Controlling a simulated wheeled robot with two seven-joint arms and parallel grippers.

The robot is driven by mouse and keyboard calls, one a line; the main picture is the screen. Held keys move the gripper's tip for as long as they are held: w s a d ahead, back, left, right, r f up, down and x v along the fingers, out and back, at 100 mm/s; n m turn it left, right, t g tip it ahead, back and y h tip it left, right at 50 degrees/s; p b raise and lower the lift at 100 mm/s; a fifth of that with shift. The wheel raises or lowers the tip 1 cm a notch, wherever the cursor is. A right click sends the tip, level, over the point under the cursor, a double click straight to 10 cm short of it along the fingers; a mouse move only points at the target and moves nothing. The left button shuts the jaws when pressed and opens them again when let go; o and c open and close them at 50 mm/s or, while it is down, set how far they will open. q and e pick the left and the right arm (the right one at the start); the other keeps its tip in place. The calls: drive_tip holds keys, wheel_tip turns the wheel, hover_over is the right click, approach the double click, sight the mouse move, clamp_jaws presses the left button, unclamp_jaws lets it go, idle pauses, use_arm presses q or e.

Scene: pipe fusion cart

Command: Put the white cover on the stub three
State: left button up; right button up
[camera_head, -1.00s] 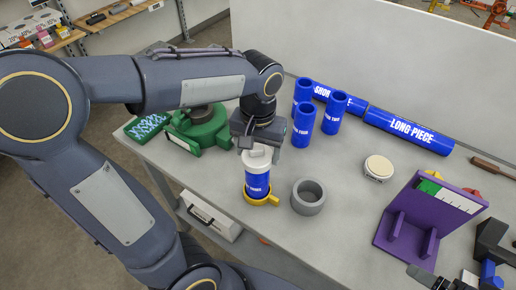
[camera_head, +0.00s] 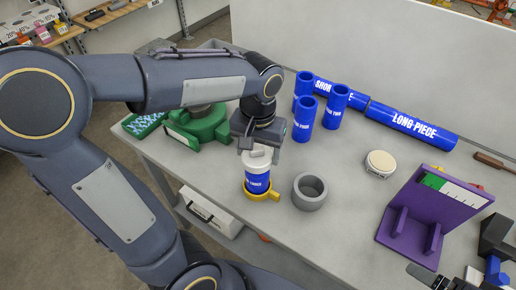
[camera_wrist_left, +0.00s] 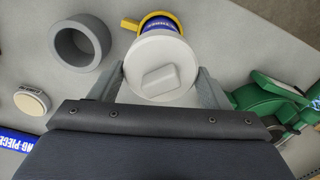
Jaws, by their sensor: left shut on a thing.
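The white cover (camera_head: 257,157) sits on top of an upright blue stub (camera_head: 257,182). The stub's label is only partly readable, ending in what looks like "THREE". The stub stands in a yellow ring holder (camera_head: 272,195) on the table. My left gripper (camera_head: 260,145) points down from above and is shut on the cover. In the left wrist view its grey fingers (camera_wrist_left: 161,72) flank the round cover (camera_wrist_left: 150,55) with its raised grip bar. The cover's white side hides the stub's upper part. I cannot tell whether it is fully seated. My right gripper is not recognisable in view.
A grey ring (camera_head: 309,191) stands just right of the yellow holder. Several blue stubs (camera_head: 304,120) and a long piece (camera_head: 412,126) are behind. A beige disc (camera_head: 380,163), a purple bracket (camera_head: 412,238) and a green fixture (camera_head: 202,128) also occupy the table.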

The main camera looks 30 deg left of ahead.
use_arm(q)
drive_tip(key=shift+f, duration=0.2)
drive_tip(key=o, duration=1)
drive_tip(key=shift+o, duration=0.2)
wheel_tip(320, 180, up, 8)
drive_tip(key=shift+f, duration=0.1)
